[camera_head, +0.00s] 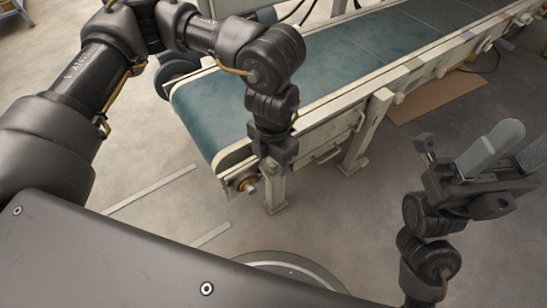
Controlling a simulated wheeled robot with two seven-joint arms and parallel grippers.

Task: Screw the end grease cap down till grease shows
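The end grease cap appears as a small brass-coloured piece (248,186) on the dark round bearing at the near end of the conveyor frame. It is small in the head view, and no grease can be made out on it. My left gripper (272,165) points down beside the conveyor's end, just right of the cap and very close to it. Its fingertips are small and dark; I cannot tell whether they touch the cap or how far apart they are.
The conveyor with its teal belt (335,70) runs from the middle to the upper right. Its pale support leg (368,135) and side handle stand right of my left gripper. A brown cardboard sheet (440,97) lies on the floor.

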